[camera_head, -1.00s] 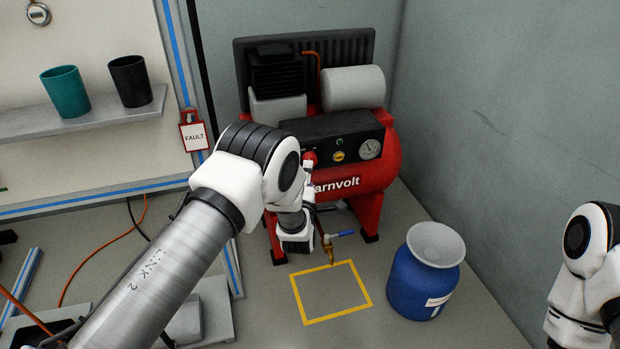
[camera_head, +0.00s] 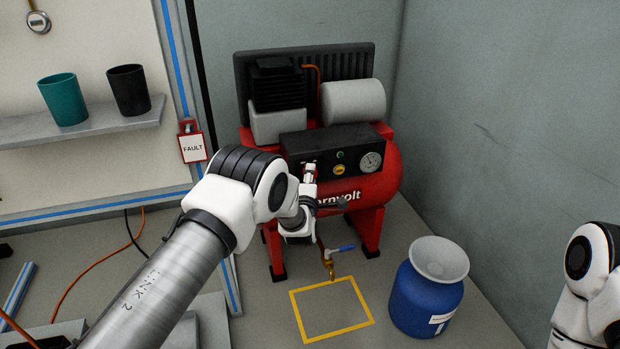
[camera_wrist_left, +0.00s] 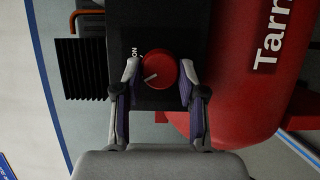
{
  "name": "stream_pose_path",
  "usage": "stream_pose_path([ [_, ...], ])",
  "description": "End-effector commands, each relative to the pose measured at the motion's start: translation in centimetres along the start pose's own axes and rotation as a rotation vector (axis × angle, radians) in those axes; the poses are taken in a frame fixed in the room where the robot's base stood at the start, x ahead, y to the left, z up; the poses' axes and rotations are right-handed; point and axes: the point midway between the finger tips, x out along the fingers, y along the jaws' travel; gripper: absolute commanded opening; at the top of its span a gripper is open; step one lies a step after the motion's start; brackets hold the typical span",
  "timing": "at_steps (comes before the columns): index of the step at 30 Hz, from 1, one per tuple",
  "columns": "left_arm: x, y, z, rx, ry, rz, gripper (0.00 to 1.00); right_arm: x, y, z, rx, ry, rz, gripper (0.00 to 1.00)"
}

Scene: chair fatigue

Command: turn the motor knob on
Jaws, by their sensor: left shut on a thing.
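The red motor knob (camera_wrist_left: 157,69) sits on the black control panel (camera_head: 292,146) of the red compressor (camera_head: 372,188). Its white pointer line slants to the lower left in the left wrist view, and part of a white label ending in "ON" shows beside it. My left gripper (camera_head: 310,172) is at the left part of the panel. In the left wrist view its two fingers (camera_wrist_left: 159,74) sit on either side of the knob, shut on it. In the head view the fingers mostly cover the knob. My right arm shows at the right edge, its gripper out of view.
A pressure gauge (camera_head: 371,162) and a yellow button (camera_head: 340,169) are right of the knob. A blue-handled valve (camera_head: 329,260) hangs below the tank. A blue drum (camera_head: 428,293) stands beside a yellow floor square (camera_head: 332,309). A FAULT tag (camera_head: 193,147) hangs at left.

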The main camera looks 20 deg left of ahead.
Motion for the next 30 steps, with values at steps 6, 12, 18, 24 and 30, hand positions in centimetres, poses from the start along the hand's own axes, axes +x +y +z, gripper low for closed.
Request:
stream_pose_path([
  [6, 0.0, 0.1, 0.0, 0.036, 0.000, -0.017, 0.06, -0.5, 0.0, 0.0, 0.000, 0.000, 0.000, 0.40],
  [12, 0.0, 0.4, 0.0, 0.128, -0.001, -0.055, 0.06, -1.6, 0.0, 0.0, 0.000, 0.000, 0.000, 0.40],
  [18, 0.0, 0.6, 0.1, 0.275, -0.002, -0.116, 0.06, -3.1, 0.0, 0.0, 0.000, 0.000, 0.000, 0.40],
  [24, 0.0, 0.7, 0.1, 0.450, -0.002, -0.188, 0.06, -4.5, 0.0, 0.0, 0.000, 0.000, 0.000, 0.40],
  [30, 0.0, 0.8, 0.2, 0.622, -0.001, -0.260, 0.06, -5.5, 0.0, 0.0, 0.000, 0.000, 0.000, 0.40],
])
